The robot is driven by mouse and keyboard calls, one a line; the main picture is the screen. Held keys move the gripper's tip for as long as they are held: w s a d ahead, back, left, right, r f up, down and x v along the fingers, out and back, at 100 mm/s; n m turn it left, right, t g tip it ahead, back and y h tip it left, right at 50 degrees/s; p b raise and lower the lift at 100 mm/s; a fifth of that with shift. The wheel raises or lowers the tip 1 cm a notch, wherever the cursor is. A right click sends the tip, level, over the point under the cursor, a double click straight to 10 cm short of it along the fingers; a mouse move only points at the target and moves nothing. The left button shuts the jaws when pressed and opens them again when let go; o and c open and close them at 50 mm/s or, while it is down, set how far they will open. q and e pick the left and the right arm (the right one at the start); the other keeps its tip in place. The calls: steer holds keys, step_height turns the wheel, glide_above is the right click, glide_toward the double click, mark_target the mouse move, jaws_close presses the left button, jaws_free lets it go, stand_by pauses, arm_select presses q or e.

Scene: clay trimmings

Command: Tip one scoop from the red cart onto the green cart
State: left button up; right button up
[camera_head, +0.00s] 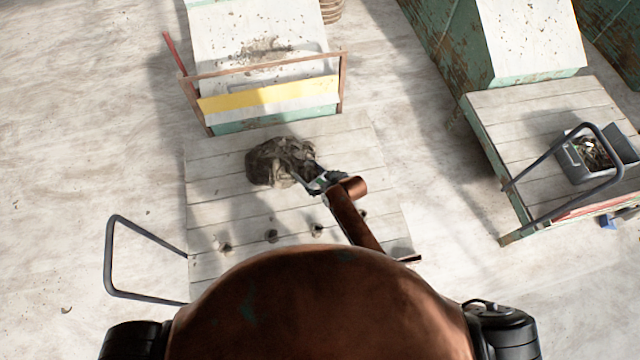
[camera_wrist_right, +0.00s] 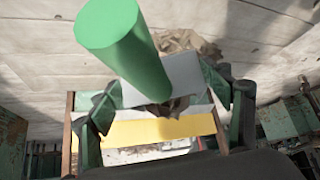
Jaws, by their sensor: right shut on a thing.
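My right gripper (camera_head: 318,183) is over the middle plank-topped cart (camera_head: 215,205). In the right wrist view the gripper (camera_wrist_right: 165,110) is shut on a scoop with a green round handle (camera_wrist_right: 125,50) and a grey flat part (camera_wrist_right: 170,75). A grey-brown crumpled heap (camera_head: 270,163) lies on the middle cart, beside the gripper, and partly shows in the wrist view (camera_wrist_right: 185,42). The scoop's load cannot be told. A second cart (camera_head: 500,125) at the right has a red strip (camera_head: 600,207) on its front edge. It carries a grey bin (camera_head: 580,175) holding trimmings. No green marking shows on the middle cart.
A green-sided bench with a yellow-striped board (camera_head: 265,96) stands just behind the middle cart. A worn green cabinet (camera_head: 440,50) stands behind the right cart. Grey tube handles stick out at the middle cart's left (camera_head: 108,260) and over the right cart. Pale floor lies between the carts.

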arm_select(q)
step_height(320, 180, up, 8)
steer(key=w+p, duration=0.2)
steer(key=p, duration=0.5)
steer(key=shift+w+f, duration=0.15)
steer(key=shift+f, duration=0.05)
arm_select(e)
steer(key=shift+t+y, duration=0.5)
steer(key=shift+r, duration=4.85)
